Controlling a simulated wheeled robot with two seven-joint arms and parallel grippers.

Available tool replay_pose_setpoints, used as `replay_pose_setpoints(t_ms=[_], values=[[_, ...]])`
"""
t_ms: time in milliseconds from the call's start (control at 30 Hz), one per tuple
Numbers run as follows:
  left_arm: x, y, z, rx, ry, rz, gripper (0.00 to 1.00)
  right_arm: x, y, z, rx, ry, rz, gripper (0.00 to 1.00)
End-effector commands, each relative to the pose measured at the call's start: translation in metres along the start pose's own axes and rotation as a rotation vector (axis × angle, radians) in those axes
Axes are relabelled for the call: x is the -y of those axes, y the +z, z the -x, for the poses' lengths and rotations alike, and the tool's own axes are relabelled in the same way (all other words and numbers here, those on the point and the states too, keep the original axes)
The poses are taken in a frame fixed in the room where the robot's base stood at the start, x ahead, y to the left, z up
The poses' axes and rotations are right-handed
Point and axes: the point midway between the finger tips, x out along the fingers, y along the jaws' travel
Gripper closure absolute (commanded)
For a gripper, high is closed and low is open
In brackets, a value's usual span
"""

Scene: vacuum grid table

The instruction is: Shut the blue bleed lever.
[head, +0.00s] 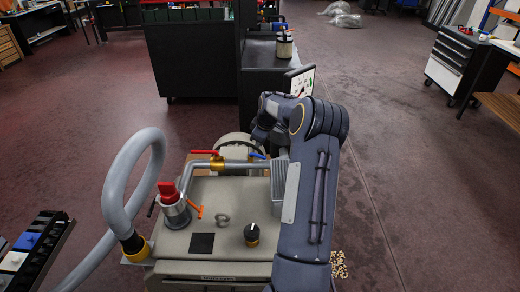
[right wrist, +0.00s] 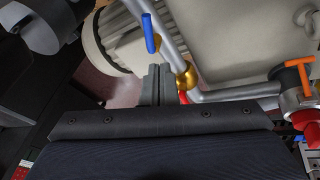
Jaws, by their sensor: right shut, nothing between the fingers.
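The blue bleed lever (head: 258,156) shows at the right end of the pipe in the head view, beside my right arm. In the right wrist view the blue lever (right wrist: 150,33) stands just beyond my fingertips, with a visible gap. My right gripper (right wrist: 157,70) is shut and empty, its fingers near the pipe and the brass valve body (right wrist: 187,75). In the head view my right forearm and wrist hide the fingers. A red lever (head: 205,152) lies along the pipe, left of the blue one. My left gripper is out of view.
The pump's top plate carries a red-capped valve (head: 167,191), an orange lever (head: 195,212), a black knob (head: 251,234) and a metal eye. A grey hose (head: 112,190) loops at left. A dark cabinet (head: 262,88) stands behind.

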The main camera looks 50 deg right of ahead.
Motion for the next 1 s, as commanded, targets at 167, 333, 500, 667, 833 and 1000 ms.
replay_pose_setpoints(t_ms=[167,333,500,667,833,1000], values=[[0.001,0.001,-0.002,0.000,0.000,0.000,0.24,0.001,-0.001,0.035,0.000,0.002,0.001,1.00],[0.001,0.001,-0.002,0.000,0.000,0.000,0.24,0.002,-0.002,0.050,-0.001,0.000,0.000,1.00],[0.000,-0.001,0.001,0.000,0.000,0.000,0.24,0.021,-0.035,0.023,-0.092,-0.003,-0.078,1.00],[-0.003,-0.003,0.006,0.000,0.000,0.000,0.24,0.067,-0.099,-0.041,-0.275,0.030,-0.363,1.00],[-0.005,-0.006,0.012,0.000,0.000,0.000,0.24,0.105,-0.116,-0.093,-0.391,0.206,-0.764,1.00],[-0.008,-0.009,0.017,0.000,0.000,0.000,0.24,0.119,-0.076,-0.096,-0.472,0.559,-1.065,1.00]])
